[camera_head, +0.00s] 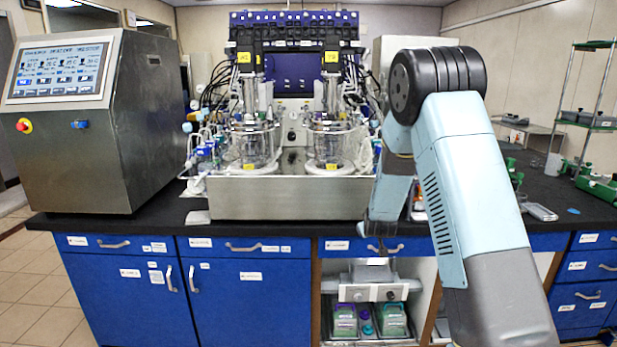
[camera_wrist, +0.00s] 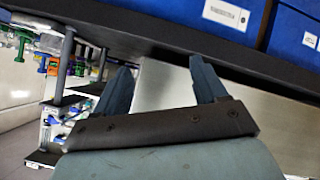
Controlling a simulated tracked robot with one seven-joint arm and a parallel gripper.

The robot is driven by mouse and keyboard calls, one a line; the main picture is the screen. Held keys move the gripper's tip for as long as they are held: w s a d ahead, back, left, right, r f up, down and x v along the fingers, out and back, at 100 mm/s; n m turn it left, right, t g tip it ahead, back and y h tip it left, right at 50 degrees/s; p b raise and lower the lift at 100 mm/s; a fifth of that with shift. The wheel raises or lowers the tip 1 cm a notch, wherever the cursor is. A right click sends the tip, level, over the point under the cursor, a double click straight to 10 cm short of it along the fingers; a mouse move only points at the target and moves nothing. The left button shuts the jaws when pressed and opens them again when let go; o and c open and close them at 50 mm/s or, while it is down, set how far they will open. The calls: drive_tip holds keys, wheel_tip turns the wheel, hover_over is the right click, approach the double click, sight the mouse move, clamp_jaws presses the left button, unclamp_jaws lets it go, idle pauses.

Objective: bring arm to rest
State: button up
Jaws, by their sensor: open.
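My arm (camera_head: 450,170) rises on the right of the head view, bends at a dark elbow joint and hangs down in front of the bench. My gripper (camera_wrist: 160,80) shows in the wrist view with its two blue-grey fingers apart and nothing between them. The dark bench edge and blue drawer fronts (camera_wrist: 295,40) lie just beyond the fingertips in that view. In the head view the gripper's end is at the front of the bench (camera_head: 385,248), partly hard to make out against the drawers.
Twin glass bioreactors (camera_head: 252,145) stand in a steel tray (camera_head: 290,197) on the black bench, left of my arm. A steel control unit with a screen (camera_head: 60,72) stands at the left. Green-based stands (camera_head: 590,125) are at the right.

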drive_tip(key=s+r+m+g+y, duration=0.1)
drive_tip(key=s+r+m+g, duration=0.15)
drive_tip(key=s+r, duration=1.8)
drive_tip(key=s+d+r+m+g, duration=0.1)
drive_tip(key=s+r, duration=0.2)
drive_tip(key=s, duration=1.1)
drive_tip(key=s+d+r+m+g, duration=0.1)
drive_tip(key=s+r+g, duration=0.1)
drive_tip(key=s, duration=1.2)
drive_tip(key=shift+s+d+r, duration=0.15)
drive_tip(key=shift+s+r, duration=0.05)
drive_tip(key=shift+r, duration=0.3)
